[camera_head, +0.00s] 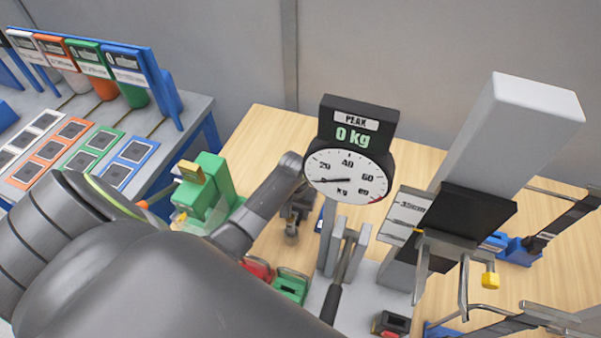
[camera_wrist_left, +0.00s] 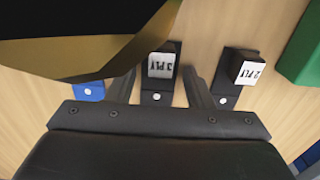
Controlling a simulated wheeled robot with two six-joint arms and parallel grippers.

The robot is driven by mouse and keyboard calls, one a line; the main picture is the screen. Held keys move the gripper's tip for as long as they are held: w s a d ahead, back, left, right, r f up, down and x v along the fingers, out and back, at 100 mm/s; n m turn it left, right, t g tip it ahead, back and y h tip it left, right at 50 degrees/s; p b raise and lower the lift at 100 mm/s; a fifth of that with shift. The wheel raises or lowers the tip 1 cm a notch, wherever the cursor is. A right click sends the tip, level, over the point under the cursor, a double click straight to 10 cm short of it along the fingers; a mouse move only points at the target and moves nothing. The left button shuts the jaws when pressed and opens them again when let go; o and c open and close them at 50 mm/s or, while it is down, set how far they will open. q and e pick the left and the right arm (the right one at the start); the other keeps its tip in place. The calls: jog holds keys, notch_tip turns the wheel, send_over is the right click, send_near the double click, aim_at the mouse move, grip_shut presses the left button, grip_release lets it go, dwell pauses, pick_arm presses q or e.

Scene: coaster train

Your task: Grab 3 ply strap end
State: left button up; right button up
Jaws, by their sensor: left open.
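The 3 ply strap end (camera_wrist_left: 160,66) shows in the left wrist view as a dark block with a white "3 PLY" label, upside down in the picture. My left gripper (camera_wrist_left: 158,84) is open, with one finger on each side of this block. I cannot tell whether either finger touches it. The 2 ply strap end (camera_wrist_left: 250,72) lies to the right, outside the fingers. A dark shape with a gold-brown face fills the upper left and comes close to the 3 ply label. In the head view my left arm covers much of the lower left.
A dial gauge (camera_head: 347,174) with a "0 Kg" display stands near the middle. A tall grey column (camera_head: 515,115) is at its right. A green device (camera_head: 205,190) sits left of the gauge. A side bench (camera_head: 195,105) holds coloured bins and cards. Bare wood shows behind the gauge.

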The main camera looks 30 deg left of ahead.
pick_arm(q)
jog(key=shift+s+d+r, duration=0.15)
jog(key=shift+s+r, duration=0.05)
jog(key=shift+s, duration=0.05)
jog(key=shift+s+r, duration=0.1)
jog(key=shift+s, duration=0.1)
jog(key=shift+c, duration=1.1)
jog(key=c, duration=0.5)
jog(key=shift+c, duration=1.2)
grip_shut()
pick_arm(e)
jog(key=shift+s+d, duration=0.15)
jog(key=shift+s, duration=0.1)
jog(key=shift+w, duration=0.1)
